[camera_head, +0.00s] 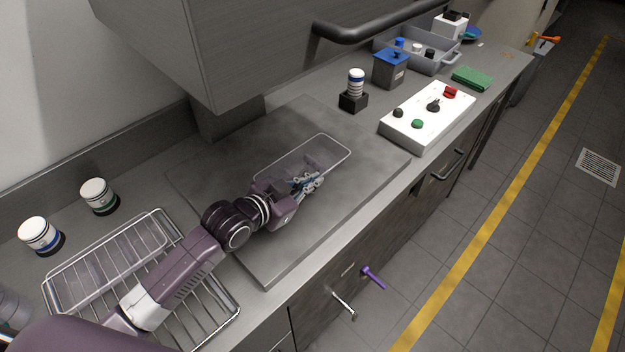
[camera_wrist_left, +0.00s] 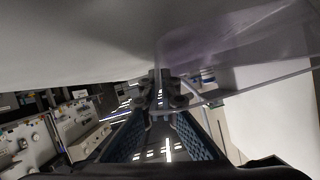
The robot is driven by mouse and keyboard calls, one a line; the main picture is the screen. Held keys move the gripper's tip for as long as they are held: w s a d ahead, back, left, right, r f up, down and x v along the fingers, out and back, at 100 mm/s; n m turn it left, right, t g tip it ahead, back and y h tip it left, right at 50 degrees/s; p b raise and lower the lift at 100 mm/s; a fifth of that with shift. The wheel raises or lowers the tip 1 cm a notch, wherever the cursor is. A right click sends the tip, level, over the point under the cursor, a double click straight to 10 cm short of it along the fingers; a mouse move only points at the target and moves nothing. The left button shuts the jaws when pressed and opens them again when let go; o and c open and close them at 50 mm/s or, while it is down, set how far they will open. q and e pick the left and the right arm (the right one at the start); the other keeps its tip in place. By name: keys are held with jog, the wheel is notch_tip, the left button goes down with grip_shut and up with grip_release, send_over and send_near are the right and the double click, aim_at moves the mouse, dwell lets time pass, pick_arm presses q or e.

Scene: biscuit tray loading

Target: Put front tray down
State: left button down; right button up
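A clear plastic tray (camera_head: 328,148) is over the grey slab on the counter, under the dark hood. My left gripper (camera_head: 314,181) is at the tray's near long side. In the left wrist view the fingers (camera_wrist_left: 163,92) converge at the rim of the clear tray (camera_wrist_left: 265,45), and they look shut on it. The gripper hides part of the near rim. I cannot tell whether the tray touches the slab. Another clear tray (camera_head: 82,283) lies on the wire rack (camera_head: 222,318) at the left, partly behind my arm. My right gripper is not in view.
The grey slab (camera_head: 270,262) is bare around the tray. Two lidded jars (camera_head: 40,234) stand at the left. A black holder with a striped stack (camera_head: 354,99), a blue-lidded box (camera_head: 390,70) and a white control box (camera_head: 428,116) stand to the right. A dark handle bar (camera_head: 375,27) juts from the hood.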

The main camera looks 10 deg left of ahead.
pick_arm(q)
jog(key=c, duration=2.2)
grip_release()
jog(key=shift+o, duration=0.2)
jog(key=b+v, duration=0.1)
jog(key=v, duration=1)
jog(key=shift+b, duration=0.35)
jog(key=shift+s+a+r, duration=0.2)
jog(key=shift+s, duration=0.25)
